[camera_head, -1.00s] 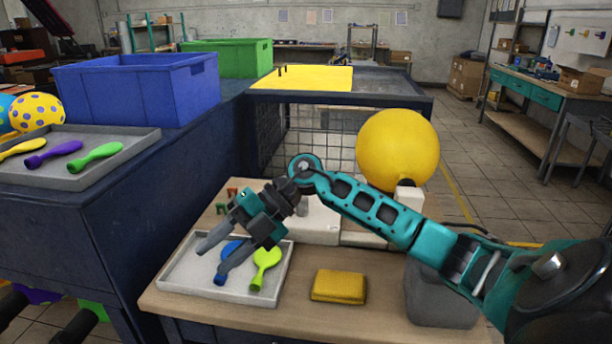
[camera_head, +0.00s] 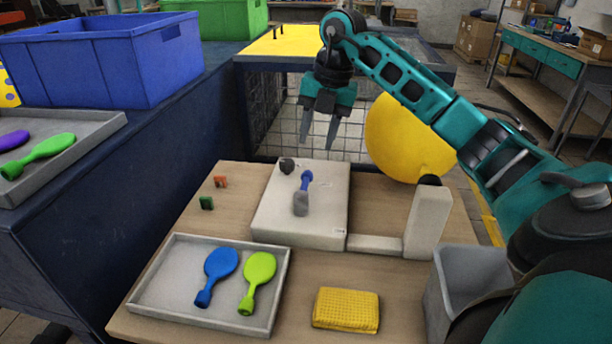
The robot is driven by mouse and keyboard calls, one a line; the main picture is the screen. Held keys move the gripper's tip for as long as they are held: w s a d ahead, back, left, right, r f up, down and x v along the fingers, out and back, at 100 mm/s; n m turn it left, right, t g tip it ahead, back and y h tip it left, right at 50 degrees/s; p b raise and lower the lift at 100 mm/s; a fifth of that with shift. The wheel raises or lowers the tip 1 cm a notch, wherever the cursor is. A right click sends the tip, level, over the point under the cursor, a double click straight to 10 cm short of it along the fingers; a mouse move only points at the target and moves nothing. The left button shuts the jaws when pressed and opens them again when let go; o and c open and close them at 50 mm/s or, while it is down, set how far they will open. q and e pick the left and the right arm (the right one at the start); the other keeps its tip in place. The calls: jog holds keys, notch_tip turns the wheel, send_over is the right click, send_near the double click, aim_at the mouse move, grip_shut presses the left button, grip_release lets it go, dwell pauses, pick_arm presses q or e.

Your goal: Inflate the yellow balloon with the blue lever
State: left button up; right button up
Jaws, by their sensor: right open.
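The yellow balloon (camera_head: 402,140) is round and full, at the nozzle post (camera_head: 427,215) on the right of the inflating machine, partly behind my right arm. The blue lever (camera_head: 306,181) stands up from the machine's white box (camera_head: 283,217), next to a dark knob (camera_head: 287,165). My right gripper (camera_head: 320,142) points down with its fingers apart and empty. In the picture it is above and behind the lever, not touching it. My left gripper is not in view.
A tray (camera_head: 152,291) with a blue and a green flat balloon is at the table's front left. A yellow sponge (camera_head: 346,309) and a grey bin (camera_head: 462,282) are to its right. Blue (camera_head: 90,65) and green (camera_head: 232,18) crates stand on the left counter.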

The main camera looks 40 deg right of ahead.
aim_at(305, 186)
jog(key=f, duration=0.3)
jog(key=w+a+f, duration=0.1)
jog(key=f, duration=0.7)
jog(key=shift+w+a+f, duration=0.15)
jog(key=shift+w+a, duration=0.1)
jog(key=shift+w, duration=0.1)
grip_shut()
